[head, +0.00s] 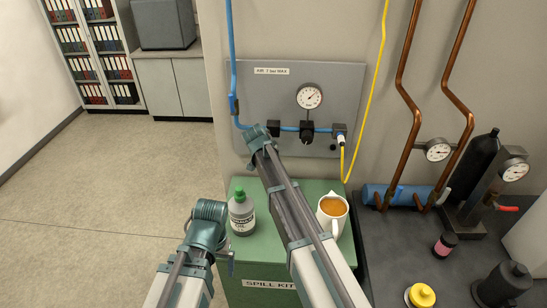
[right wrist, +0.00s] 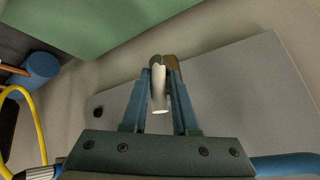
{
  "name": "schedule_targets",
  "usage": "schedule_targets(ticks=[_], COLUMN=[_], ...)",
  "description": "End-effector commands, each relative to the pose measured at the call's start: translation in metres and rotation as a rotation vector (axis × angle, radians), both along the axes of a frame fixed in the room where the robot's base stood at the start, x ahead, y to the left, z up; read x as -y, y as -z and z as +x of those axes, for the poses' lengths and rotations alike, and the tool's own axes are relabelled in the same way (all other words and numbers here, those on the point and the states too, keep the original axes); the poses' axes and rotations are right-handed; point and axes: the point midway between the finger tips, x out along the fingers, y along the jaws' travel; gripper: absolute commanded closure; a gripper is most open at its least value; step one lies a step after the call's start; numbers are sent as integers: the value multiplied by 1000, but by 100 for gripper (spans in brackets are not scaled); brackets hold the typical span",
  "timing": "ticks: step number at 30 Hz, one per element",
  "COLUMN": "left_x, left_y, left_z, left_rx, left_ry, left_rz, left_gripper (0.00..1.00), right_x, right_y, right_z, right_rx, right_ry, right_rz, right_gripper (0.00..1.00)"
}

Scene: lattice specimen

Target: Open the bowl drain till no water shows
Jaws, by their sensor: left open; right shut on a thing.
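In the head view the grey air panel (head: 345,82) carries a blue line, a gauge (head: 309,96) and a black knobbed unit (head: 306,131). A small dark fitting (head: 273,127) sits left of it, partly covered by my right gripper (head: 259,136). In the right wrist view my right gripper (right wrist: 163,68) is shut on a small pale cylindrical piece (right wrist: 159,92); I cannot tell whether it is the drain. No bowl or water level can be made out. My left gripper (head: 212,234) is open and empty, low, left of the green cabinet; its fingers are hard to see.
Copper pipes (head: 404,75) and a black cylinder (head: 474,170) stand right. The floor at left is clear.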

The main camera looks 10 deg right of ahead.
Motion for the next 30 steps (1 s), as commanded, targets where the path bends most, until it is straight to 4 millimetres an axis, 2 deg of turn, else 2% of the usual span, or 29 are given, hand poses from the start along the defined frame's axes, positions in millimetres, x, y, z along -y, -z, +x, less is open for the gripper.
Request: schedule_targets(ticks=[18,19,22,30], left_x=[0,0,0,0], left_y=[2,2,2,1], left_z=[0,0,0,0], left_rx=[0,0,0,0], left_ry=[0,0,0,0], left_rz=[0,0,0,0], left_gripper=[7,7,7,7], right_x=[-2,-2,-2,-1], right_y=[2,2,2,1], right_z=[-4,-4,-4,-2], right_rx=[-23,-23,-22,-19], right_ry=[3,3,3,3], right_rz=[-25,-26,-27,-28], right_gripper=[100,67,49,47])
